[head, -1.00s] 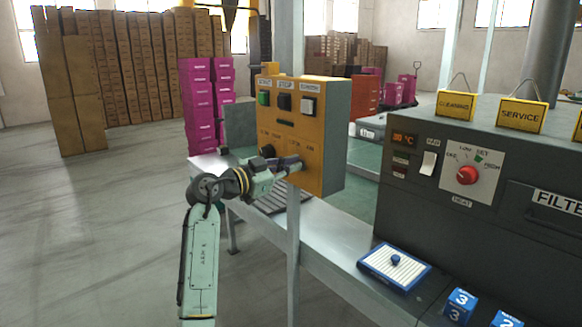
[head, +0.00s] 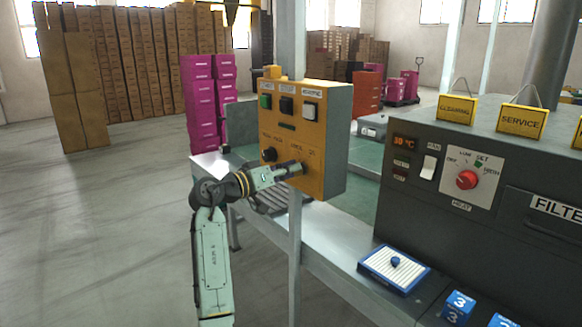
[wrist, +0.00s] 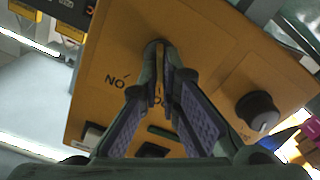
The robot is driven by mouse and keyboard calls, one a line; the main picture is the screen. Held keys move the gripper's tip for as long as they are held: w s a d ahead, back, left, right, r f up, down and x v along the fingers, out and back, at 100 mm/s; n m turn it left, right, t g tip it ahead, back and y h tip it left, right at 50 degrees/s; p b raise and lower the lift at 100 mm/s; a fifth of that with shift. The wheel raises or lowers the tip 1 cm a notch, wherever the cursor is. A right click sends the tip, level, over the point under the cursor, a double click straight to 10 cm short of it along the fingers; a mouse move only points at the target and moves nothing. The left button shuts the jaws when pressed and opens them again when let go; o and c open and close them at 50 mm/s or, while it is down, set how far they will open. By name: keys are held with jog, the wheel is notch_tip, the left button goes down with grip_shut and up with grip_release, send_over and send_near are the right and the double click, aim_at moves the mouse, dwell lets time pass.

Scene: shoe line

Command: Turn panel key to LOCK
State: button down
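The yellow control panel (head: 318,133) stands upright on a post at the line's edge. My gripper (head: 300,167) is at the lower right of the panel's face in the head view and hides the key there. In the wrist view my gripper (wrist: 160,48) has its fingertips drawn close together around the small panel key (wrist: 160,45), against the yellow face. The key is mostly hidden between the tips, so its exact angle cannot be told. Lettering beside it reads "NO"; another label is partly covered by the fingers.
A black knob (head: 269,154) sits left of my gripper on the panel, and also shows in the wrist view (wrist: 257,110). Green, black and white buttons (head: 286,104) are above. The dark heater cabinet (head: 455,190) with a red dial (head: 467,180) stands to the right.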

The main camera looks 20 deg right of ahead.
jog(key=shift+n, duration=0.6)
jog(key=c, duration=1.8)
grip_release()
jog(key=v, duration=1.2)
jog(key=shift+a, duration=0.1)
